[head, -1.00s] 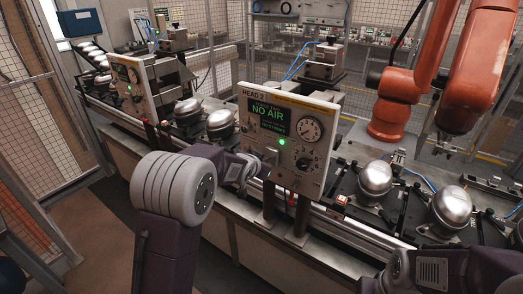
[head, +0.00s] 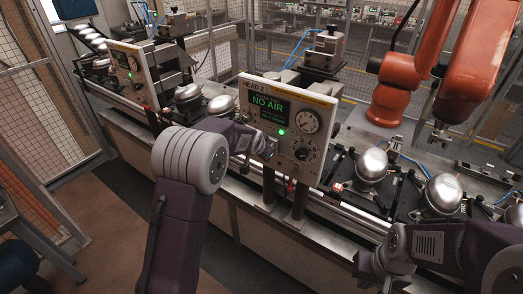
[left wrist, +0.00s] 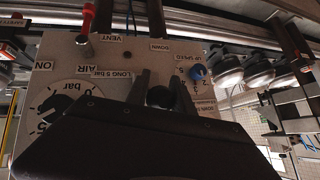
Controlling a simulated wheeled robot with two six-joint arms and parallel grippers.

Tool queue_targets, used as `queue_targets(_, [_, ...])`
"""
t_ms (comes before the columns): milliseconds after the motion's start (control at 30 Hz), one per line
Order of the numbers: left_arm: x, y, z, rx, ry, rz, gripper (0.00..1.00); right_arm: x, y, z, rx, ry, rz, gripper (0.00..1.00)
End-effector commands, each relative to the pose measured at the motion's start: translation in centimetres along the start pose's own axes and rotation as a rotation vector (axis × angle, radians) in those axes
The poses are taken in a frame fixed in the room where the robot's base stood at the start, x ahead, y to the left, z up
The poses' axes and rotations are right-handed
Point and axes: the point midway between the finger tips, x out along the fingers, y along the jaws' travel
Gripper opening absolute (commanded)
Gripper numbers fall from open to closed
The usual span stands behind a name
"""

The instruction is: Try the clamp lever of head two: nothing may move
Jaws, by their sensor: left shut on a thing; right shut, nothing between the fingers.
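The head two panel (head: 285,168) stands upright at mid-picture in the head view. Its green screen (head: 268,105) reads NO AIR and a green lamp below it is lit. My left gripper (head: 266,150) is at the panel's lower left. In the left wrist view the panel (left wrist: 62,60) appears upside down. There the left gripper (left wrist: 160,88) is shut on a dark round knob (left wrist: 159,97); whether it is the clamp lever's end I cannot tell. A red-handled lever (left wrist: 88,20) is by the AIR and VENT labels. My right gripper (head: 360,268) is shut and empty, low at right.
Silver compressor domes (head: 372,164) sit on the line right of the panel. Another panel (head: 130,72) stands further left. An orange robot arm (head: 470,70) hangs behind the line. A mesh fence (head: 35,80) is at the left, with open floor in front.

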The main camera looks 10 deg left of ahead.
Motion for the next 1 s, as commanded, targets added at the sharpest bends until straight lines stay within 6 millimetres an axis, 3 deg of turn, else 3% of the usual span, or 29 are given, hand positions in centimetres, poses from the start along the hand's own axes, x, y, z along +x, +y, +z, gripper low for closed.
queue_targets(67, [0.0, 0.0, -0.1, 0.0, 0.003, -0.001, 0.0, 0.0, 0.0, 0.0, 0.0, 0.0, 0.0, 0.0])
queue_targets(100, [0.0, 0.0, -0.1, 0.0, 0.003, -0.001, 0.37, 0.0, 0.0, 0.0, 0.0, 0.0, 0.0, 0.0])
queue_targets(167, [0.0, 0.0, -0.1, 0.0, 0.003, -0.001, 0.5, 0.0, 0.0, 0.0, 0.0, 0.0, 0.0, 0.0])
queue_targets(533, [-0.6, 0.0, -0.1, 0.0, 0.004, -0.001, 0.5, 0.2, 0.0, 0.0, 0.0, 0.0, 0.0, 0.0])
queue_targets(1000, [-8.3, 0.0, -0.1, 0.0, 0.005, -0.001, 0.5, 2.1, 0.0, 0.2, 0.0, 0.0, 0.0, 0.0])
